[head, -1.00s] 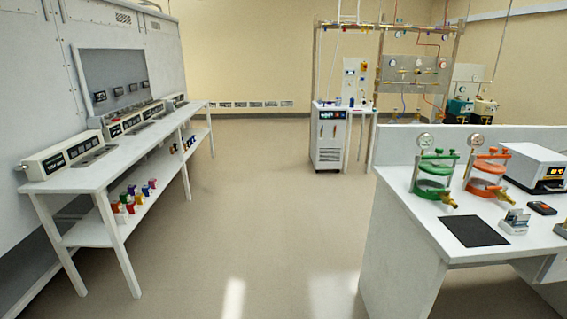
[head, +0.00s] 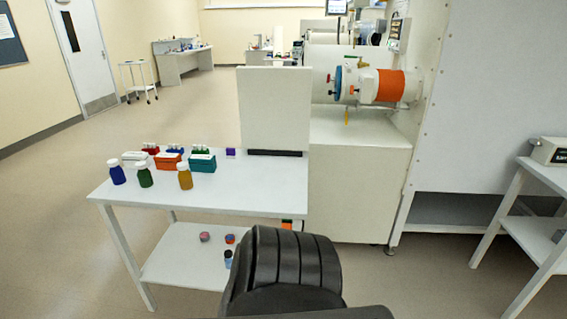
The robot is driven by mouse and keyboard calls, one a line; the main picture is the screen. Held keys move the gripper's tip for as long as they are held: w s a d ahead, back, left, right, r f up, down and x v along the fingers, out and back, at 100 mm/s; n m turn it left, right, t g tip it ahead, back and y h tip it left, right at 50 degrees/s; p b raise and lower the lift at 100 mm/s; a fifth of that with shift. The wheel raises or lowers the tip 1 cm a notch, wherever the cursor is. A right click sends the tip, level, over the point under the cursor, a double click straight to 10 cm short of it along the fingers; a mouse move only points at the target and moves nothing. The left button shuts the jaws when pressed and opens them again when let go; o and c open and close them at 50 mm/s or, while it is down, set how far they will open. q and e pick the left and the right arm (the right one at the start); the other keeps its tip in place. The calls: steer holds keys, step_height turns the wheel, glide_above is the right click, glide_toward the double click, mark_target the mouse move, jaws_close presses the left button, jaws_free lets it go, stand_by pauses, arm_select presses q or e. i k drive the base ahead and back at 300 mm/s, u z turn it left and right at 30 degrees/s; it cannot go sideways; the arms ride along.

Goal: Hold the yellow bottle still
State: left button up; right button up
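A yellow-amber bottle (head: 185,177) with a white cap stands upright on a white table in the head view, left of centre. It is the rightmost of three bottles in a loose row, beside a green bottle (head: 144,174) and a blue bottle (head: 116,172). Nothing touches the yellow bottle from the front. Neither of my grippers shows in the head view, so their state is hidden.
Small racks stand behind the bottles, including a teal rack (head: 202,161) and an orange rack (head: 167,161). The white table (head: 250,190) has bare room on its right. A dark ribbed shape covers the bottom centre. A glovebox with an orange-banded port (head: 390,86) stands at right.

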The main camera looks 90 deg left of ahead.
mark_target(185, 178)
steer(key=u, duration=2.65)
steer(key=i, duration=0.45)
